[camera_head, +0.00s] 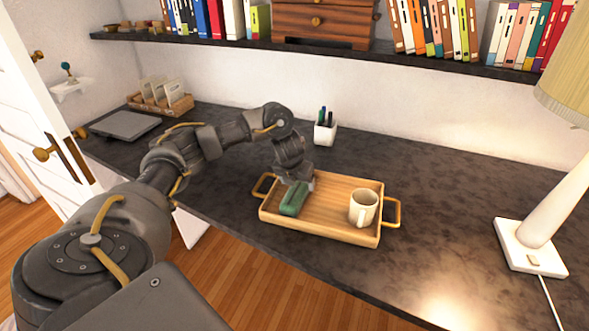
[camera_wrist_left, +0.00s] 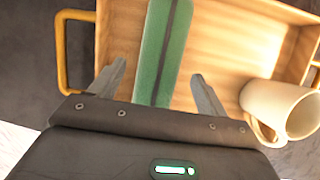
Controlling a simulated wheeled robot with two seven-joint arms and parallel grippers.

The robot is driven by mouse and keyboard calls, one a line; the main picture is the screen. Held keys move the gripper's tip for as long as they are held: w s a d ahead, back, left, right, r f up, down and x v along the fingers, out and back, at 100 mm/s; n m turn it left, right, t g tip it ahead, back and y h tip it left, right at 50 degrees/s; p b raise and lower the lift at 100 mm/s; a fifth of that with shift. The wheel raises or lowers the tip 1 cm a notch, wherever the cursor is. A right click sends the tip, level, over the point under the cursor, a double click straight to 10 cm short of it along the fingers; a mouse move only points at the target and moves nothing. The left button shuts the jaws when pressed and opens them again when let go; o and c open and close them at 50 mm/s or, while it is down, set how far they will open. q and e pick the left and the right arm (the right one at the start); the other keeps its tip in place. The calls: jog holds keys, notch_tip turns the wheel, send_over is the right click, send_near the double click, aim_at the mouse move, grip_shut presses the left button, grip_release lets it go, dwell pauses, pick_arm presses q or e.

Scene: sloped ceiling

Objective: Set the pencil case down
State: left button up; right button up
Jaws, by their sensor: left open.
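The green pencil case (camera_head: 293,199) lies in the left part of the wooden tray (camera_head: 335,230), which stands on the dark desk. In the left wrist view the pencil case (camera_wrist_left: 162,50) lies between the two fingers of my left gripper (camera_wrist_left: 160,88), with a gap on each side. My left gripper (camera_head: 300,183) is open, low over the tray at the far end of the case. My arm hides part of the tray's back left corner. My right gripper is not in view.
A cream mug (camera_head: 362,208) stands in the tray's right part, close to my gripper's right side in the left wrist view. A pen holder (camera_head: 325,132) stands behind the tray. A lamp base (camera_head: 530,248) is at the right. The desk between tray and lamp is clear.

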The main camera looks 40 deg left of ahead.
pick_arm(q)
jog(key=p+v, duration=0.3)
jog(key=v, duration=0.6)
jog(key=shift+f, duration=0.1)
